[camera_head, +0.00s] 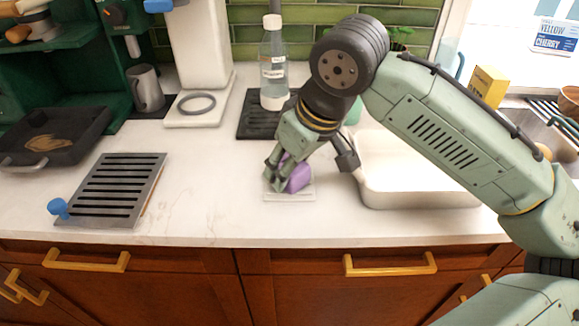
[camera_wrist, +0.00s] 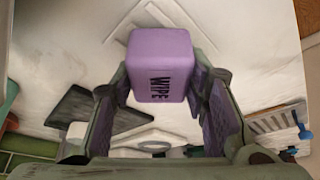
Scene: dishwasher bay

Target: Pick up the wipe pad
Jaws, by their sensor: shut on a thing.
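The wipe pad is a purple block (camera_head: 299,177) near the front middle of the counter in the head view. It also shows in the wrist view as a purple block marked WIPE (camera_wrist: 160,68). My gripper (camera_head: 280,176) is shut on the pad, with a finger on each side of it in the wrist view (camera_wrist: 163,85). A pale flat tray (camera_head: 302,196) lies under the pad in the head view. I cannot tell whether the pad still touches the tray.
A white basin (camera_head: 420,197) stands to the right. A clear bottle (camera_head: 273,70) stands on a dark mat (camera_head: 252,122) behind. A slotted metal grate (camera_head: 115,187) with a blue knob lies to the left. The counter between grate and tray is clear.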

